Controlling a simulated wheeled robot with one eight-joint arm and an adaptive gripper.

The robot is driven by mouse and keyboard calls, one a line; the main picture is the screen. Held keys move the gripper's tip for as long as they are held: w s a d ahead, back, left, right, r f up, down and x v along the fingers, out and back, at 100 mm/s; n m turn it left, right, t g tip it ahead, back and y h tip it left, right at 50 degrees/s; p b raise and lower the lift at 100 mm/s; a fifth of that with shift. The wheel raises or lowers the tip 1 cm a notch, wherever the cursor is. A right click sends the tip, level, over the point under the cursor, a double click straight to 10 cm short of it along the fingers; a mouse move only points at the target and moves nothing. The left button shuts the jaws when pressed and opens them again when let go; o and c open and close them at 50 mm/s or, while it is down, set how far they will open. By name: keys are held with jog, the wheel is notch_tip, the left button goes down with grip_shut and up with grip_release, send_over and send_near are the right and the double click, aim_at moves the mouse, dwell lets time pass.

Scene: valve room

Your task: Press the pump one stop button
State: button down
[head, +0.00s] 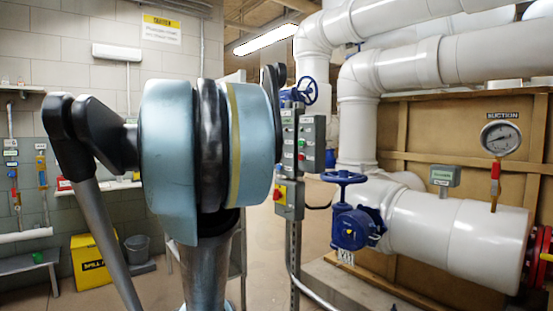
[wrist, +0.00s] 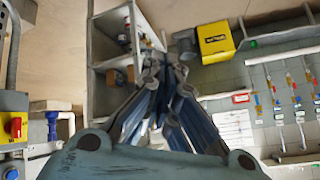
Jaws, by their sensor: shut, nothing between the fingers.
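In the head view, grey control boxes (head: 311,145) with small buttons stand on a post right of my arm. A small red button (head: 301,156) shows on them; the labels are too small to read, so I cannot tell which is pump one stop. Below them, a grey box carries a red knob on a yellow plate (head: 280,193). In the wrist view this red and yellow control (wrist: 15,126) is at the left edge. My gripper (wrist: 167,75) is shut and empty, pointing away from the boxes. In the head view my arm hides it.
A blue handwheel valve (head: 352,225) and white pipes (head: 450,235) stand right of the post. A shelf unit (wrist: 110,50) is ahead of the gripper in the wrist view.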

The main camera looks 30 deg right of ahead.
jog(key=w+d+r+m+t+h, duration=0.35)
jog(key=w+d+r, duration=0.4)
jog(key=d, duration=0.25)
jog(key=w+d+r+m+t+h, duration=0.2)
jog(key=w+d+r+m, duration=0.3)
jog(key=w+d, duration=0.4)
jog(key=d+r+m+h, duration=0.2)
jog(key=d+r+h, duration=0.1)
jog(key=d, duration=0.6)
jog(key=w+d+r+m+h, duration=0.1)
jog(key=d+r+m+h, duration=0.2)
jog(key=d, duration=0.7)
notch_tip(320, 180, up, 3)
jog(key=shift+d+f+t+h, duration=0.15)
jog(key=shift+d+t+h, duration=0.1)
jog(key=shift+t+h, duration=0.3)
jog(key=shift+m, duration=0.25)
jog(key=d, duration=0.8)
jog(key=shift+w+d, duration=0.35)
jog(key=shift+d, duration=0.05)
jog(key=shift+d, duration=0.15)
